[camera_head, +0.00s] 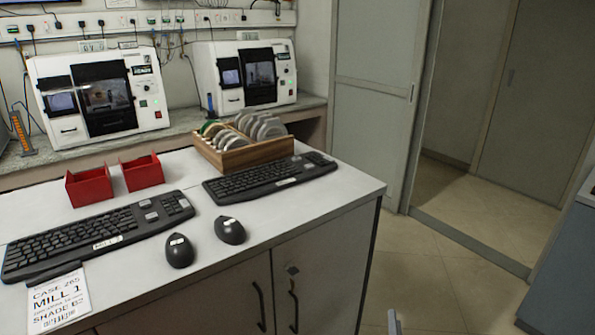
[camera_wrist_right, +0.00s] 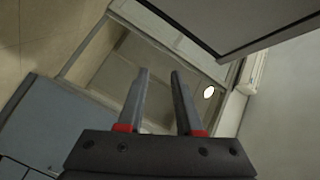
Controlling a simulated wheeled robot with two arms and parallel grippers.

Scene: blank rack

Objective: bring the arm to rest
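My right gripper (camera_wrist_right: 160,72) shows in the right wrist view with its two grey fingers apart and nothing between them. Red pads sit at the base of the fingers. In the head view only a small grey tip of my right gripper (camera_head: 394,321) shows at the bottom edge, over the floor to the right of the white-topped cabinet (camera_head: 345,196). It is apart from everything on the cabinet. My left gripper is in neither view.
On the cabinet are a wooden rack (camera_head: 268,153) of discs, two red bins (camera_head: 90,186), two keyboards, two mice and a card (camera_head: 58,300). Two white mills (camera_head: 100,95) stand behind. Tiled floor (camera_head: 440,280) is open at right, before a doorway; a blue-grey cabinet (camera_head: 565,270) edges it.

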